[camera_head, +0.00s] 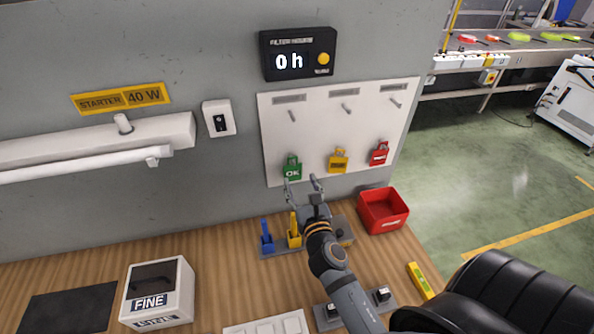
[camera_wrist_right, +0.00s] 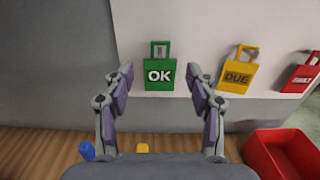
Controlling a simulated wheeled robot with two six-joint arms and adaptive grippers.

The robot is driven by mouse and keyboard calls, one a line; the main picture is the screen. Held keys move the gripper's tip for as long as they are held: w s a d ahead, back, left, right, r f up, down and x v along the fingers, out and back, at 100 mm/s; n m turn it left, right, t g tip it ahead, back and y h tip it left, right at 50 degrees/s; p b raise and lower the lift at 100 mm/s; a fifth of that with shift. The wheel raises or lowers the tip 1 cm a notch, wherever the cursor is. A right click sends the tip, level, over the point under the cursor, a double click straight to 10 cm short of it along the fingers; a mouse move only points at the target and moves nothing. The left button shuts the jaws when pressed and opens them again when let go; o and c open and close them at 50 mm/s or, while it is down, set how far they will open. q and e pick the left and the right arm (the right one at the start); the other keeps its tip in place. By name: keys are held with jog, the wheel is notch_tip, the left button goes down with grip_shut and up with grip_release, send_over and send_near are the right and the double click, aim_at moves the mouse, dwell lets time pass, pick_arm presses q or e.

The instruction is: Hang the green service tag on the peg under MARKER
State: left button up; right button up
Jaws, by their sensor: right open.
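The green service tag (camera_head: 292,170) marked OK hangs low on the white board (camera_head: 318,127). In the right wrist view the green tag (camera_wrist_right: 159,76) is upright, ahead of and between my open fingers. My right gripper (camera_head: 303,183) is open and empty, just below and in front of the tag; in its wrist view the gripper (camera_wrist_right: 160,80) does not visibly touch it. The upper pegs are a left peg (camera_head: 292,115), a middle peg (camera_head: 347,109) and a right peg (camera_head: 396,103), all bare. The labels above them are too small to read. My left gripper is not in view.
A yellow DUE tag (camera_head: 338,161) and a red tag (camera_head: 379,154) hang right of the green one. Below stand a red bin (camera_head: 383,211), a blue holder item (camera_head: 267,240) and a yellow one (camera_head: 293,233). A display (camera_head: 297,54) is above the board.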

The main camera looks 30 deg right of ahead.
aim_at(294, 162)
jog(key=p+x, duration=0.1)
jog(key=x, duration=0.7)
jog(key=shift+w+d+f, duration=0.1)
jog(key=shift+w+f, duration=0.05)
jog(key=shift+w, duration=0.3)
grip_shut()
pick_arm(q)
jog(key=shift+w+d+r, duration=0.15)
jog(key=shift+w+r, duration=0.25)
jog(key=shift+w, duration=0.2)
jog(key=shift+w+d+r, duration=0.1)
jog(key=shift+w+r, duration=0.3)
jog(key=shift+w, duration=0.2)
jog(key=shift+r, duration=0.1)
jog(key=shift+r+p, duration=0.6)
jog(key=shift+p, duration=0.15)
pick_arm(e)
jog(key=shift+r, duration=0.6)
